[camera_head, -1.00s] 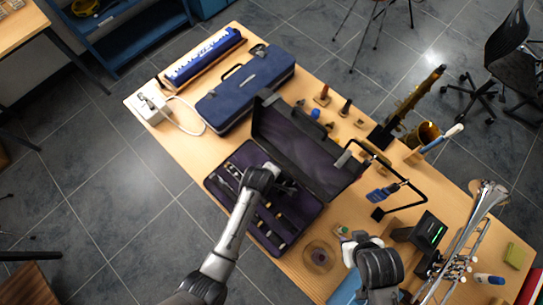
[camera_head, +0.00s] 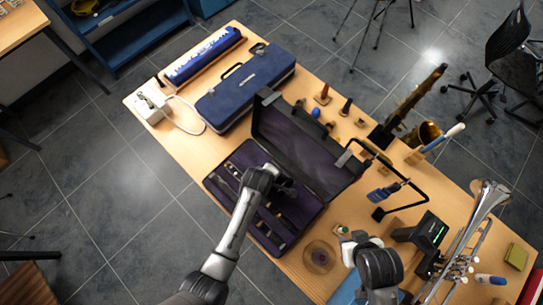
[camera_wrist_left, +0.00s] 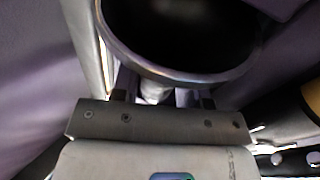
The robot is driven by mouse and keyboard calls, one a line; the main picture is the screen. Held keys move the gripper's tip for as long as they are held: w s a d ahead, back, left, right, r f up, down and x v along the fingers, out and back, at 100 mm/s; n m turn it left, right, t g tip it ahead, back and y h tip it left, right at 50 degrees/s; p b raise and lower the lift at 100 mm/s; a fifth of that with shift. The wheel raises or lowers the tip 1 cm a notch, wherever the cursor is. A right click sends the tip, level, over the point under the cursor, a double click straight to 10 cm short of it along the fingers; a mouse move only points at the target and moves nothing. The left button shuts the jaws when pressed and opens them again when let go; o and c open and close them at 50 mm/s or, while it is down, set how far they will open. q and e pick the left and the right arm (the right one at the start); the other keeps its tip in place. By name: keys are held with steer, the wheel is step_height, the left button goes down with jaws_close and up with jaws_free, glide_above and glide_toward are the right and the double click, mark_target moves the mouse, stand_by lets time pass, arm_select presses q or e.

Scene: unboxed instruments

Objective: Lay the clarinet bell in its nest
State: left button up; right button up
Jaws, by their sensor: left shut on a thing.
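The clarinet bell (camera_wrist_left: 185,35) fills the top of the left wrist view as a dark round opening with a shiny metal rim. My left gripper (camera_wrist_left: 160,94) is shut on it. In the head view this gripper (camera_head: 287,187) is over the open clarinet case (camera_head: 231,206), near the hinge side, and the arm hides the bell and part of the lining. Purple lining surrounds the bell in the wrist view; I cannot tell whether it touches. Dark clarinet pieces (camera_head: 232,170) lie in the case. My right gripper (camera_head: 378,268) is at the lower right; its fingers are hidden.
The case lid (camera_head: 300,160) stands open behind the left gripper. A closed blue case (camera_head: 245,85) lies beyond it.

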arm_select(q)
steer(key=shift+f, duration=0.55)
steer(key=o, duration=1.1)
steer(key=shift+p+v, duration=0.8)
steer(key=shift+v, duration=0.05)
steer(key=shift+o, duration=0.4)
steer(key=p+v, duration=0.1)
steer(key=p, duration=0.1)
steer(key=p+v, duration=0.4)
steer(key=shift+w+d+r, duration=0.25)
steer(key=shift+d+r, duration=0.05)
steer(key=shift+s+a+r+p, duration=0.25)
steer(key=shift+s+r+p, duration=0.05)
steer(key=shift+r+p, duration=0.35)
steer(key=shift+w, duration=0.1)
